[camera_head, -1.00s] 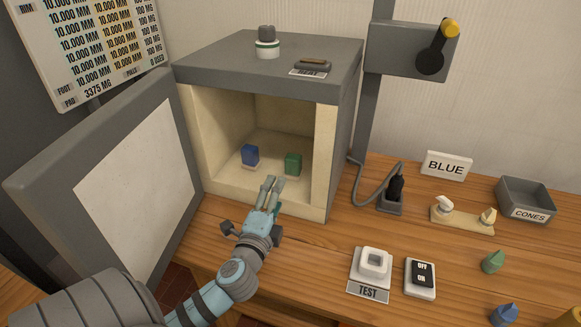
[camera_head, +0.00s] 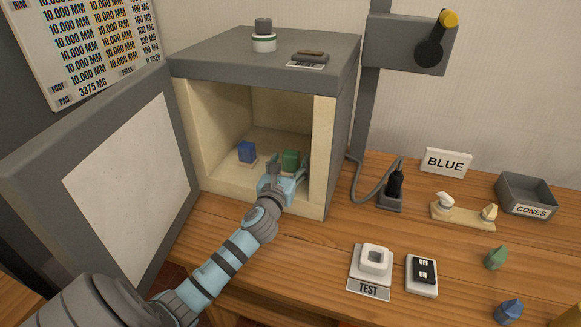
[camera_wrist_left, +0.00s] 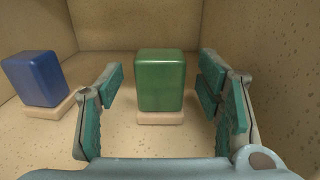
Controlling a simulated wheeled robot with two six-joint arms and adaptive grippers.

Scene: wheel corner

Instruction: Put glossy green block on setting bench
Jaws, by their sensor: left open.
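The green block (camera_head: 290,160) stands upright inside the open kiln-like box (camera_head: 212,185), on a small pale base. In the left wrist view the green block (camera_wrist_left: 161,80) is centred ahead, between the two finger pads. My left gripper (camera_head: 287,170) is open and reaches into the box's mouth; in the left wrist view its fingers (camera_wrist_left: 163,95) stand apart on either side of the block, with gaps visible. A blue block (camera_head: 247,152) stands left of it on its own pale base (camera_wrist_left: 48,108). I cannot tell which surface is the setting bench. My right gripper is not in view.
The box's door (camera_head: 130,180) hangs open at left. On the wooden bench (camera_head: 320,250) are a TEST stand (camera_head: 372,265), an OFF/ON switch (camera_head: 422,275), a BLUE sign (camera_head: 446,162), a CONES tray (camera_head: 526,193) and small cones. The box's side walls are close to the gripper.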

